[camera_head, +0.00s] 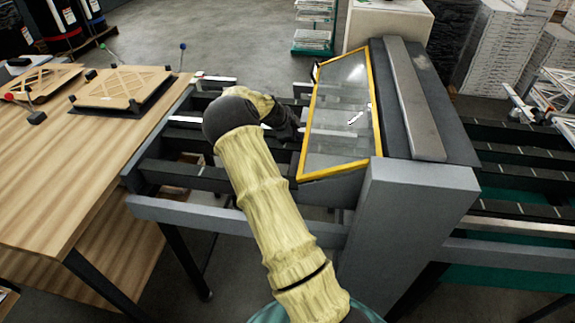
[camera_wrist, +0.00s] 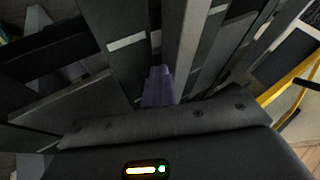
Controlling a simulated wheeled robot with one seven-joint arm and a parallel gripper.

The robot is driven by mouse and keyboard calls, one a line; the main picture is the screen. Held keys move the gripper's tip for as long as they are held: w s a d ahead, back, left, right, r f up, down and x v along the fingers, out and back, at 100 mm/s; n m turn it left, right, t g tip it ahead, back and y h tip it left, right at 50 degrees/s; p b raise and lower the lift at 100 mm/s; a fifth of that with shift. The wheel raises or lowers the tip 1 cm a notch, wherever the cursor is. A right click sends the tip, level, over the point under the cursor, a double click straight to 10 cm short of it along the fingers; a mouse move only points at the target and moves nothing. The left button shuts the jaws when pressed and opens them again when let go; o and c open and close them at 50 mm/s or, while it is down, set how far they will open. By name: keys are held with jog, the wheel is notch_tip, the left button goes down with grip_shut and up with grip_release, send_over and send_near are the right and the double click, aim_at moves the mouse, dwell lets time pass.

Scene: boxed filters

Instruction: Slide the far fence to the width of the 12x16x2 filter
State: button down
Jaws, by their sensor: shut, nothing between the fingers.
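My arm, in a cream sleeve, reaches over a grey roller-conveyor bed, and its dark wrist end sits left of a yellow-framed clear guard. In the head view my fingertips are hidden behind the wrist. In the wrist view my gripper (camera_wrist: 158,85) shows as shut purple-grey fingers with nothing between them. The fingers are close beside a light grey bar (camera_wrist: 192,45); I cannot tell whether they touch it. This bar may be the far fence. No filter marked 12x16x2 can be read.
The yellow-framed guard (camera_head: 340,112) and grey machine housing (camera_head: 405,215) stand close right of my arm. A wooden table (camera_head: 60,190) at left holds two tan framed panels (camera_head: 122,86). Boxes are stacked at back right (camera_head: 495,50). Open floor lies behind the bed.

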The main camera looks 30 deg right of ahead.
jog(key=shift+s+a+b, duration=0.1)
jog(key=shift+a+b, duration=0.3)
jog(key=s+a, duration=0.1)
jog(key=s+b, duration=0.1)
jog(key=shift+s+a+f, duration=0.15)
jog(key=shift+s+a, duration=0.15)
jog(key=shift+a, duration=0.1)
jog(key=b+v, duration=0.2)
jog(key=v, duration=0.8)
